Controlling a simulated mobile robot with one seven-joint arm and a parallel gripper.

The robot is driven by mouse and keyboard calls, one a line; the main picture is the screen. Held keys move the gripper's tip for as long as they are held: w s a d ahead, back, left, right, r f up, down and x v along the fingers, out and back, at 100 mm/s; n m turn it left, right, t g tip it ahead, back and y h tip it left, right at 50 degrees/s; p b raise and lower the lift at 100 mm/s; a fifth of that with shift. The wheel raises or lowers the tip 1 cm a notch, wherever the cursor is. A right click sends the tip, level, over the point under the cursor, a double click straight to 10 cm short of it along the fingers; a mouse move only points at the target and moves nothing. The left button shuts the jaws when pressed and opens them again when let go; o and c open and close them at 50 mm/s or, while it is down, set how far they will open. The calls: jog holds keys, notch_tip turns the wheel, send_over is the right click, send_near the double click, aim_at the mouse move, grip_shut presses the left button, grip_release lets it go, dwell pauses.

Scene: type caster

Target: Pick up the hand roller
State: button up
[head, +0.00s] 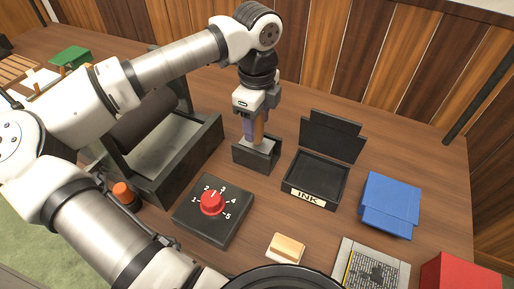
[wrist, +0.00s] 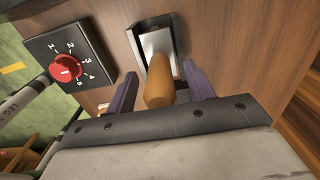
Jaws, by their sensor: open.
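The hand roller stands upright in a small dark open-topped holder (head: 257,157). Its orange-brown wooden handle (wrist: 159,82) points up, and a pale metal part shows below it inside the holder (wrist: 154,40). My gripper (head: 255,128) is directly above the holder, pointing down. In the wrist view my gripper (wrist: 162,92) is open, with one purple finger on each side of the handle. Gaps show between the handle and both fingers. The roller's lower end is hidden inside the holder.
An open black ink box (head: 316,180) stands right of the holder, with blue boxes (head: 390,203) beyond. A dial box with a red knob (head: 212,203) is in front. A dark press frame (head: 185,165) stands close on the left. A wooden block (head: 286,247) lies nearer.

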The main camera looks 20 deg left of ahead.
jog(key=shift+f, duration=0.2)
jog(key=c, duration=1)
jog(key=shift+c, duration=0.2)
